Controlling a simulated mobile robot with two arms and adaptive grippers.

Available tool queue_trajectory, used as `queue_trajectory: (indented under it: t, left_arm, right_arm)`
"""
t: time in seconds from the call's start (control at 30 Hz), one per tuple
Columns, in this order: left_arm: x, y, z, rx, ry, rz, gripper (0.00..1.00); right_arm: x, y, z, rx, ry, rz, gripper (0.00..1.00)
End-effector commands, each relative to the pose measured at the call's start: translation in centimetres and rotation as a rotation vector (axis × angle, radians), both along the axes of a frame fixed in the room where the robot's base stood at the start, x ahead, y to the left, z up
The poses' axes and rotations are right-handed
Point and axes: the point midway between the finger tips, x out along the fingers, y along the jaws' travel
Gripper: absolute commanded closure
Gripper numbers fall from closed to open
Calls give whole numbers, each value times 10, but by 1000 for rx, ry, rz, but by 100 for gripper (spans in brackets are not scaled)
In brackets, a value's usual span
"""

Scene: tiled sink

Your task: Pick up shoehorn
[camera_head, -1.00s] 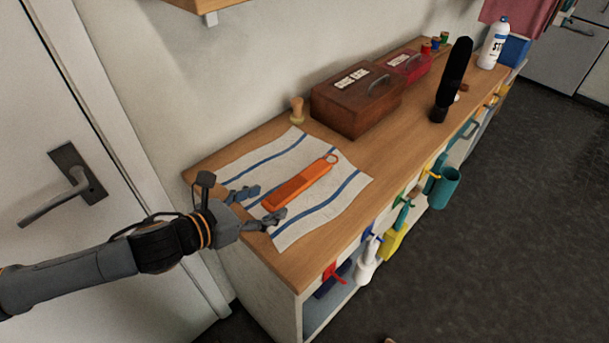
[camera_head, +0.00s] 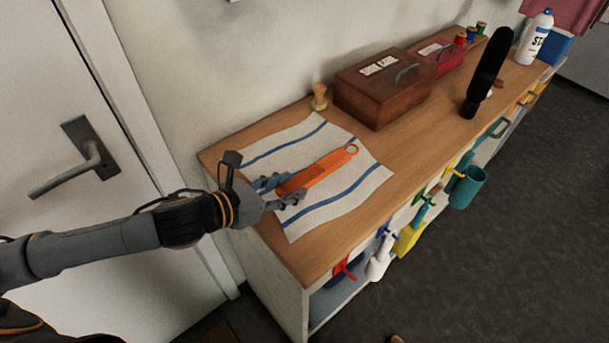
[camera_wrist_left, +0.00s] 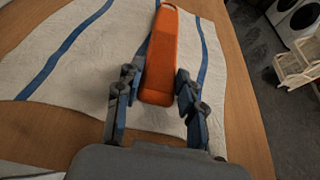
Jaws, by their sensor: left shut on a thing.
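The orange shoehorn (camera_head: 328,165), with a ring at its far end, lies along the blue-striped white towel (camera_head: 345,200) on the wooden counter. My left gripper (camera_head: 284,187) is at its near end, with one finger on each side, shut on it. In the left wrist view the shoehorn (camera_wrist_left: 160,60) runs away from me between the fingertips of the gripper (camera_wrist_left: 158,85). I cannot tell whether the shoehorn is lifted off the towel. My right gripper is not in view.
A brown wooden box (camera_head: 385,90) and a smaller red box (camera_head: 440,55) stand behind. A small wooden peg (camera_head: 319,97) is near the wall. A black upright object (camera_head: 485,75) and a white bottle (camera_head: 534,38) stand farther right. Several items hang along the counter's front.

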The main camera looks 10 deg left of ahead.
Motion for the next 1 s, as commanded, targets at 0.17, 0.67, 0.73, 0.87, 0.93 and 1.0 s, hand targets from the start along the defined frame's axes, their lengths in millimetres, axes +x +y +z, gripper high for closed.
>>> queue_trajectory:
  t: [0.17,0.67,0.73,0.87,0.93,1.0]
  left_arm:
    - [0,0,8,0,-4,-1,93]
    - [-2,-68,100,-8,-6,-9,93]
    - [-3,-82,106,-6,-4,-7,93]
    - [-3,-102,115,-4,-4,-5,93]
    - [-3,-111,119,-4,-4,-5,93]
    - [-4,-119,122,-3,-3,-5,93]
  right_arm:
    - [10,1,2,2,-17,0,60]
    - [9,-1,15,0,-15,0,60]
    - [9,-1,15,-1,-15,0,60]
    - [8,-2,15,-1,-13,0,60]
    - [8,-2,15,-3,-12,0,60]
    - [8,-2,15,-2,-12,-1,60]
